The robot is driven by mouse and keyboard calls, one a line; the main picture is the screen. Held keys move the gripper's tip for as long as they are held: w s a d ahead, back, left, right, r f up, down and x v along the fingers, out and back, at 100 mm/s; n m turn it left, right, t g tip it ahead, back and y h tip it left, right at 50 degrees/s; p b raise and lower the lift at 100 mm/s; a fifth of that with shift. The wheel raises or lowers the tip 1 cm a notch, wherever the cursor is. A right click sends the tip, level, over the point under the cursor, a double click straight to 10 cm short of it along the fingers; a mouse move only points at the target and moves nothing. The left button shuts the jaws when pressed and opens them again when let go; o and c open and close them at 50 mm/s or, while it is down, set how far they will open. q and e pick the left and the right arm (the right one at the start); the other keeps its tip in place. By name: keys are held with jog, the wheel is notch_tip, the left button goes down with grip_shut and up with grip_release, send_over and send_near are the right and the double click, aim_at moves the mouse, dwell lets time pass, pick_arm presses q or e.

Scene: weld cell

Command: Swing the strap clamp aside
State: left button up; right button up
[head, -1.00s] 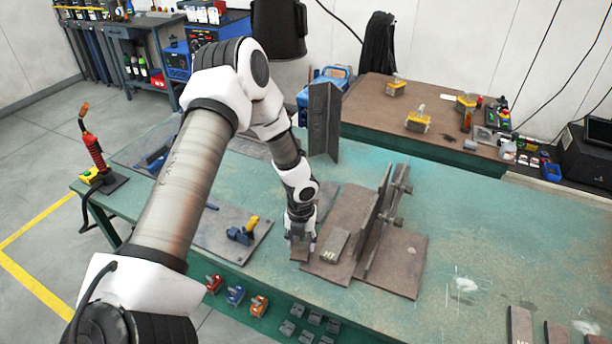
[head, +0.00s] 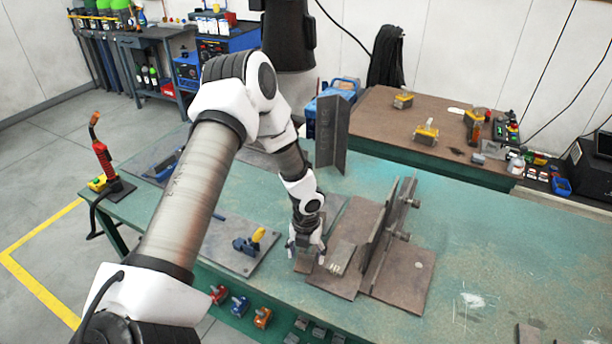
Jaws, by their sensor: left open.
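A brown steel fixture with a base plate (head: 398,284) and upright plates (head: 386,225) stands on the green table. A small grey bar (head: 341,257) lies on its left part; it looks like the strap clamp, but I cannot tell for sure. My left gripper (head: 304,252) points down at the fixture's left edge, just left of the bar. It is open, with nothing visible in it. Its fingertips are small and partly lost against the brown plate, so I cannot tell whether they touch anything. My right gripper is not in view.
A toggle clamp with a yellow handle (head: 250,242) sits on a grey plate left of the fixture. A dark angle piece (head: 332,132) stands behind. A red torch (head: 103,160) stands at the table's left end. The green table (head: 500,250) is mostly clear to the right.

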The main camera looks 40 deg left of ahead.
pick_arm(q)
notch_tip(320, 180, up, 12)
jog(key=shift+f, duration=0.2)
dwell(0.4)
